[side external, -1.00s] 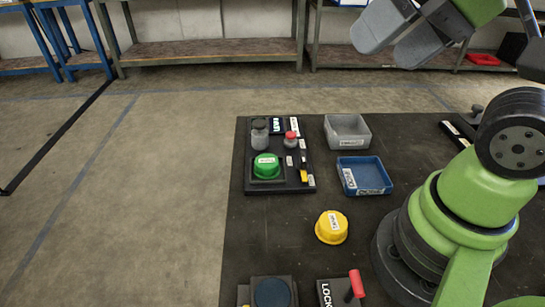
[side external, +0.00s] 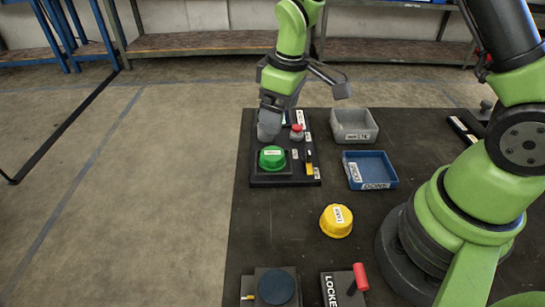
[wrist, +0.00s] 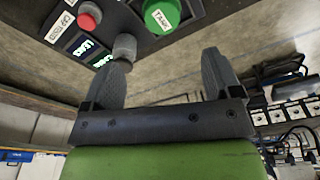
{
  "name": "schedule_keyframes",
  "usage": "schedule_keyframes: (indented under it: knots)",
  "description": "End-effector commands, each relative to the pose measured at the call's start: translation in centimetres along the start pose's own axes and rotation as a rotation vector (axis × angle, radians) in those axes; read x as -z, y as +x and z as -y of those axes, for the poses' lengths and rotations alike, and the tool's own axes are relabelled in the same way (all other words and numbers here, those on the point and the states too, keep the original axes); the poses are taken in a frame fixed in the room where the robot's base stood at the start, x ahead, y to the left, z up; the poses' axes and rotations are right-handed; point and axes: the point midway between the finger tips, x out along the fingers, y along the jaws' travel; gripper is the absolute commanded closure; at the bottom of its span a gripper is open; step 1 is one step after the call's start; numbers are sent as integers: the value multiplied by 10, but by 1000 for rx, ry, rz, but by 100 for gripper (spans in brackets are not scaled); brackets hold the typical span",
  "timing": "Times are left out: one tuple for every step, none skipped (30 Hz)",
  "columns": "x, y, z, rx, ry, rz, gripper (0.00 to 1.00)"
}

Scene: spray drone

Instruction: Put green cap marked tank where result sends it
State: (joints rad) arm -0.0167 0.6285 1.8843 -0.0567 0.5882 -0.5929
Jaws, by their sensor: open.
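The green cap (side external: 272,157), labelled TANK in the wrist view (wrist: 162,14), sits on a square base on the dark panel. My gripper (side external: 270,125) is over the panel's back left corner, just behind the cap. In the wrist view its two fingers (wrist: 165,65) are apart, and a grey knob (wrist: 124,47) shows by the left finger; contact cannot be told. A small display (wrist: 90,47) shows lit text, too skewed to read surely. A blue tray (side external: 370,167), with a label seeming to read DONE, and a grey tray (side external: 354,121) stand right of the panel, both empty.
A red button (side external: 296,131) and a yellow switch (side external: 308,165) are on the panel. A yellow cap (side external: 336,220) stands in front. A dark round pad (side external: 276,287) and a red-handled lever (side external: 360,277) are at the front edge.

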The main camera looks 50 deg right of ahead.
Motion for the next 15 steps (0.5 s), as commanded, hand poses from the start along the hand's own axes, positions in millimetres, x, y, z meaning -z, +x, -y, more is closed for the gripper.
schedule_keyframes:
  knots:
    - [0, 6, 0, 2, -9, 9, 16]
    - [0, 10, 0, 4, -13, 12, 16]
    - [0, 16, 0, 4, -16, 14, 16]
    - [-1, 20, 0, 5, -16, 15, 16]
    - [-1, 25, 0, 4, -17, 16, 16]
    - [-1, 32, 0, 5, -16, 16, 16]
    - [-1, 36, 0, 4, -15, 15, 16]
    - [-1, 40, 0, 5, -14, 15, 16]
    - [-1, 45, 0, 4, -15, 13, 16]
    - [-1, 48, 0, 4, -14, 14, 16]
    - [-1, 50, 0, 4, -14, 13, 16]
    - [-1, 53, 0, 3, -14, 11, 16]
    - [-1, 55, 0, 3, -13, 12, 16]
    - [-1, 57, 1, 4, -13, 13, 16]
    - [-1, 61, 1, 4, -14, 13, 16]
